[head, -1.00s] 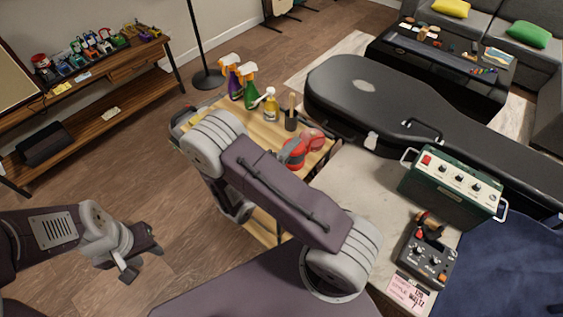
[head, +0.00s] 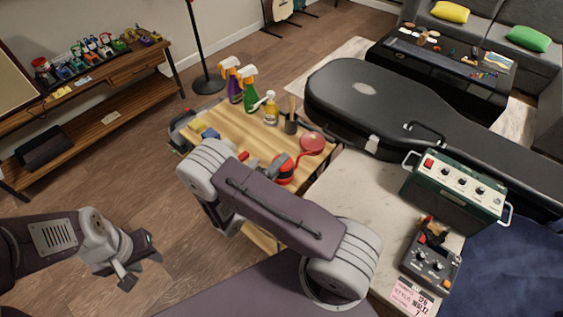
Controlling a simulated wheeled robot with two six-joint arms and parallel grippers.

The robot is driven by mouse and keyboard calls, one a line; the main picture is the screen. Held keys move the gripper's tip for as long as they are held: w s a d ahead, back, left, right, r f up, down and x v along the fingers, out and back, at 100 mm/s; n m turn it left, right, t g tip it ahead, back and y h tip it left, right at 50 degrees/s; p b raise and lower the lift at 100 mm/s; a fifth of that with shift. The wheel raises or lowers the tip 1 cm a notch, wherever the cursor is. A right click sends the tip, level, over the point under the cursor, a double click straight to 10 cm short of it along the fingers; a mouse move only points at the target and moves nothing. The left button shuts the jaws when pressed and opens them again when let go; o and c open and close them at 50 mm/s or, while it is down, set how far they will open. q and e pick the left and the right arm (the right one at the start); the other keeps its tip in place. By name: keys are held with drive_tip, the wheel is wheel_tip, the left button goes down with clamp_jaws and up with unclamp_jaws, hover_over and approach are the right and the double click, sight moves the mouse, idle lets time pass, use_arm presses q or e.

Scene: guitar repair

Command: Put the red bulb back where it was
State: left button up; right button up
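A rounded red item (head: 312,143), which looks like the red bulb, lies near the right edge of the small wooden table (head: 236,122). A thin red part runs from it toward a red and black item (head: 284,170), partly hidden by my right arm. I cannot tell whether the two are joined. My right gripper is hidden behind my own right arm, so its hold does not show. My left gripper (head: 143,270) is open and empty, above the floor at the lower left, far from the table.
Spray bottles (head: 250,96), a yellow bottle (head: 271,108) and a dark cup (head: 291,122) stand at the table's back. A black guitar case (head: 400,110), green amplifier (head: 452,190) and pedal (head: 432,262) crowd the right. A lamp stand (head: 208,82) is behind. Floor is clear at left.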

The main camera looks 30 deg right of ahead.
drive_tip(key=shift+o, duration=1.2)
